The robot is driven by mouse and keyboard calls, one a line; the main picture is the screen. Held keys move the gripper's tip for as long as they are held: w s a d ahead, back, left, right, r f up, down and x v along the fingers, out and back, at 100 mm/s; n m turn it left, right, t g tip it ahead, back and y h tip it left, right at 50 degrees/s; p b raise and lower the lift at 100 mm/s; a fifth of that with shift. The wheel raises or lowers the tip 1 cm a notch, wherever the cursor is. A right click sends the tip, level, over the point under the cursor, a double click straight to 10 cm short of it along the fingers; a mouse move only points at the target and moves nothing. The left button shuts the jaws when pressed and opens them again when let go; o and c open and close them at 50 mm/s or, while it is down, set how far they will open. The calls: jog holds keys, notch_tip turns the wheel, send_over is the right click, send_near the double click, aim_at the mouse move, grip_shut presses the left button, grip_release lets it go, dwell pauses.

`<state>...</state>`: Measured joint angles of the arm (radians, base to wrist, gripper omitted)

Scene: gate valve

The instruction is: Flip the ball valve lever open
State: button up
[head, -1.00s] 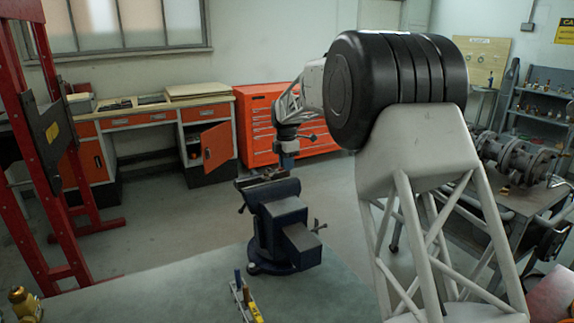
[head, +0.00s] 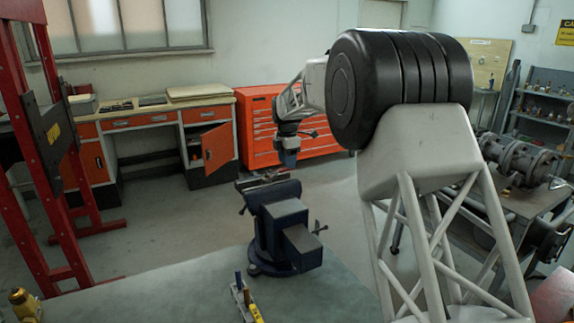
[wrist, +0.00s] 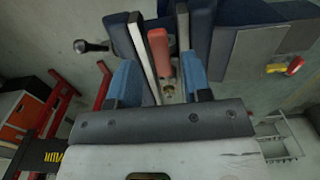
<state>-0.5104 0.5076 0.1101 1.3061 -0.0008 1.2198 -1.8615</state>
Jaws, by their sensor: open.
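A red lever (wrist: 158,48) shows in the wrist view, between the vise jaws, with a small brass part (wrist: 169,91) near its lower end. I take these to be the ball valve. The blue bench vise (head: 284,228) stands on the table; it also shows in the wrist view (wrist: 250,50). My gripper (head: 289,160) is above the vise jaws in the head view. In the wrist view its two blue fingers (wrist: 160,72) are apart, one on each side of the lever's line. Nothing is held. Whether a finger touches the lever cannot be told.
A brass fitting (head: 22,303) and a small tray with blue and yellow items (head: 245,301) lie on the table (head: 165,290). A red steel frame (head: 40,130) stands left, a pipe assembly (head: 522,158) right. Much of the tabletop left of the vise is clear.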

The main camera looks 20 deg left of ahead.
jog(key=shift+r, duration=3)
jog(key=shift+d+r, duration=0.1)
jog(key=shift+d, duration=0.1)
jog(key=s+d+r+m, duration=0.3)
jog(key=s+d+m, duration=0.2)
jog(key=s+d, duration=0.45)
jog(key=s+d+r+m+t, duration=0.1)
jog(key=s+d+r+m, duration=0.25)
jog(key=s+d, duration=0.65)
jog(key=s+d+r+m, duration=0.2)
jog(key=s+d+m, duration=0.35)
jog(key=d, duration=0.85)
jog(key=s+d+f+m, duration=0.4)
jog(key=s+d, duration=0.1)
jog(key=s, duration=0.6)
jog(key=s+d+f+m+t, duration=0.1)
jog(key=s+d+f+m, duration=0.3)
jog(key=s, duration=0.7)
jog(key=s+d+f+m, duration=0.4)
jog(key=s+d+m, duration=0.1)
jog(key=s, duration=0.6)
jog(key=shift+d+f+t, duration=0.3)
jog(key=shift+d+f, duration=0.05)
jog(key=shift+d, duration=0.35)
